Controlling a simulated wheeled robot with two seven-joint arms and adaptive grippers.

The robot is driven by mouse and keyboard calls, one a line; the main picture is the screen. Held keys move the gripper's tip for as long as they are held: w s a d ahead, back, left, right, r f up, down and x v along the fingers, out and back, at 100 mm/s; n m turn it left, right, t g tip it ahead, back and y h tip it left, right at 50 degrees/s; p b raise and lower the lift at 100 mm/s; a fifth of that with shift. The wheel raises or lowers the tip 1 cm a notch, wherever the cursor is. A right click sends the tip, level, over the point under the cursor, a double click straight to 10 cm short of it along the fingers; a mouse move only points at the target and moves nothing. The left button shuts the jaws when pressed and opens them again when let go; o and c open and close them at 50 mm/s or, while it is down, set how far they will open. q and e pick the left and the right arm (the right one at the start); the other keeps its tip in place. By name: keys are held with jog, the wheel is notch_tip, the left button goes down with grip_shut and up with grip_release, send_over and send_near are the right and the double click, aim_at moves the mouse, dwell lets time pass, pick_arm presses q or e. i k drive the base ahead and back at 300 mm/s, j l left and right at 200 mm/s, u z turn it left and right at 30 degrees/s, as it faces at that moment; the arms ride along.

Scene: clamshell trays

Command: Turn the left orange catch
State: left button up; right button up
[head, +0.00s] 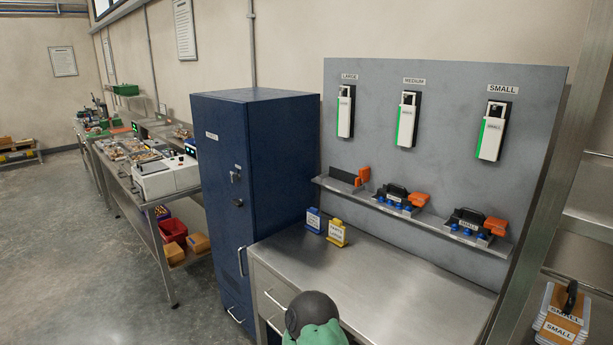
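Several orange parts show on the narrow shelf of the grey back panel. The left one (363,175) is upright at the end of a dark slotted holder (343,176). A middle one (418,199) sits beside a black-handled item with blue knobs (393,196). A right one (495,225) sits beside a similar item (467,221). I cannot tell whether any of these is the catch. Neither of my grippers is in view. A dark rounded part with green at the bottom edge seems to be mine.
The steel bench (390,270) is mostly clear, with a blue tag block (313,220) and a yellow one (337,234) at its back left. A tall blue cabinet (225,160) stands left. Clear trays labelled SMALL (562,318) are stacked on the right rack.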

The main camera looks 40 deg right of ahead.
aim_at(364, 174)
jog(key=i+j+z, duration=0.1)
jog(key=i+z, duration=0.25)
jog(key=i, duration=0.25)
jog(key=i+j+z, duration=0.35)
jog(key=i, duration=0.2)
jog(key=i+j+z, duration=0.35)
jog(key=i, duration=0.2)
